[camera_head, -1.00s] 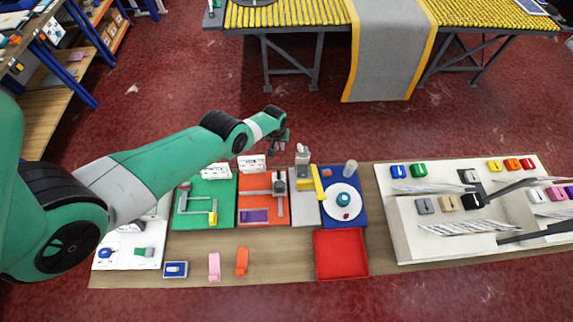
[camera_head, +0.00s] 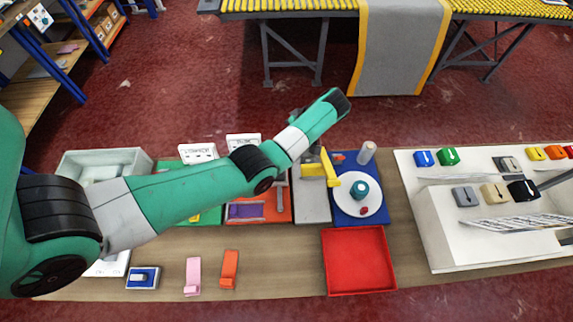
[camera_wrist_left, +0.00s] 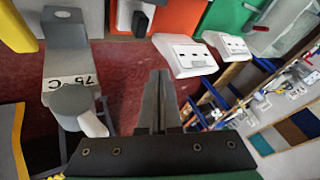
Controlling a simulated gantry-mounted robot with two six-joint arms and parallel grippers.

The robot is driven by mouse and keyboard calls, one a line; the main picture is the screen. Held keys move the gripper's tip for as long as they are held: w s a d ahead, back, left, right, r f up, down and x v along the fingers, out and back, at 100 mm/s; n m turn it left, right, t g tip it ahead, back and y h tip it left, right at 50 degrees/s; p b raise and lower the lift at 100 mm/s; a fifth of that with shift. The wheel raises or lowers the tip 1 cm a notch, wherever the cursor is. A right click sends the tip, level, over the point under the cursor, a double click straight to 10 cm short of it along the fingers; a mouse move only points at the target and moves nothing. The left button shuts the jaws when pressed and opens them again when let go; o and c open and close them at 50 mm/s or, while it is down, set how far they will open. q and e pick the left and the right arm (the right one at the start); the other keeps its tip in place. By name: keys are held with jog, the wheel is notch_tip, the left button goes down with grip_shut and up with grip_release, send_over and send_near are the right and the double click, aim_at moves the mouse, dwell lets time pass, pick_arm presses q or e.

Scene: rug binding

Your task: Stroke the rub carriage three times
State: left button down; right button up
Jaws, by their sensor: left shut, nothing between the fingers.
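My left gripper (camera_wrist_left: 158,100) shows in the left wrist view, shut with its fingers together and empty. In the head view my left arm reaches across the bench and hides its fingers. An orange board (camera_head: 278,217) carries a purple block (camera_head: 245,211) and a grey sliding fixture (camera_head: 282,198), partly behind my arm; I cannot tell whether that fixture is the rub carriage. The orange board also shows at the top of the wrist view (camera_wrist_left: 183,14). My right gripper is not in view.
White label boxes (camera_head: 198,153) line the back edge. A red tray (camera_head: 357,262), orange block (camera_head: 229,269) and pink block (camera_head: 193,276) are in front.

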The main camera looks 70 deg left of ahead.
pick_arm(q)
jog(key=w+d+f+m+t+y+b, duration=0.1)
jog(key=w+d+f+m+b, duration=0.2)
jog(key=d, duration=0.5)
jog(key=x, duration=0.3)
jog(key=a+b+x, duration=0.1)
jog(key=x, duration=0.2)
jog(key=w+x, duration=0.1)
jog(key=x, duration=0.2)
jog(key=shift+a+r, duration=0.15)
jog(key=shift+a, duration=0.1)
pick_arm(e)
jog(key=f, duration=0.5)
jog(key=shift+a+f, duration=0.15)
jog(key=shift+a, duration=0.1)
